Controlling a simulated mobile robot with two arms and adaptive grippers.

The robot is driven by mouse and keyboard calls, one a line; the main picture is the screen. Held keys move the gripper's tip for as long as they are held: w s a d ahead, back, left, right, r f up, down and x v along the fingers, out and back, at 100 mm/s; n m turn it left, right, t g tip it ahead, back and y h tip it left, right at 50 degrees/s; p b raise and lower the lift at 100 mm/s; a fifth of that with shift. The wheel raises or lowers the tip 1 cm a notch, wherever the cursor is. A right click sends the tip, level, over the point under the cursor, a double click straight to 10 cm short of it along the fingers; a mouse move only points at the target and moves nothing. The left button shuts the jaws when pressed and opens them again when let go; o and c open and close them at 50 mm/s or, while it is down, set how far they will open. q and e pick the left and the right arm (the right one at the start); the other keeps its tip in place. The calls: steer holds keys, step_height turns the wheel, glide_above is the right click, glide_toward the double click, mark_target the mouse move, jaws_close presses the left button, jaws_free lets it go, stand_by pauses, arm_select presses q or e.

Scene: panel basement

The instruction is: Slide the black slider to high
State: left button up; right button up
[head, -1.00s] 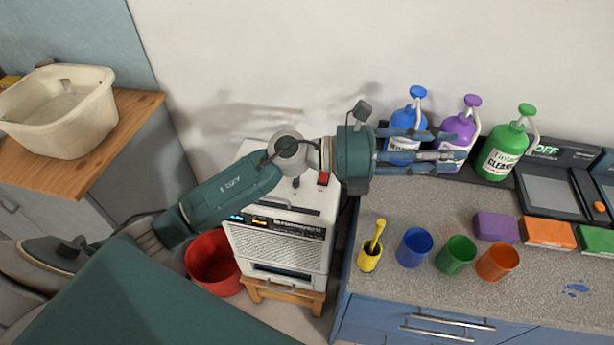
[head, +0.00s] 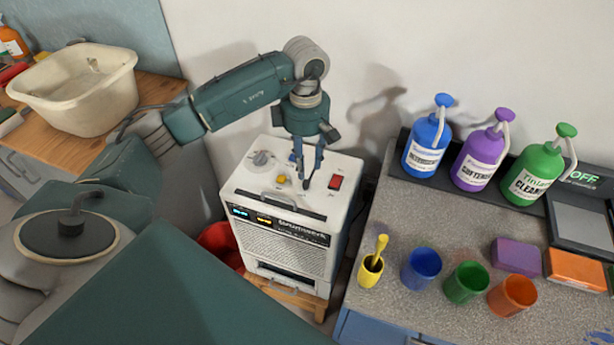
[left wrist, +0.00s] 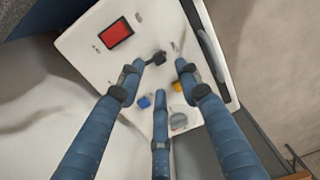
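The white machine (head: 335,205) has a control panel on top. The black slider (left wrist: 158,58) is a small dark knob on that panel, near the red rocker switch (head: 336,182). In the head view the fingers partly cover the slider's area. My left gripper (head: 304,172) points down over the panel, its fingers spread and empty. In the left wrist view its two front fingertips (left wrist: 159,66) are either side of the slider, with a gap between them. I cannot tell whether a finger touches it. The slider's labels are too small to read. My right gripper is not in view.
A red bucket (head: 219,240) stands beside the machine. A cream basin (head: 75,95) is at left.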

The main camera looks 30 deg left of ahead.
mark_target(306, 182)
arm_select(q)
step_height(306, 182, down, 7)
steer(key=shift+d+r+p, duration=0.1)
steer(key=shift+r+p, duration=0.05)
steer(key=shift+p, duration=0.4)
jaws_close()
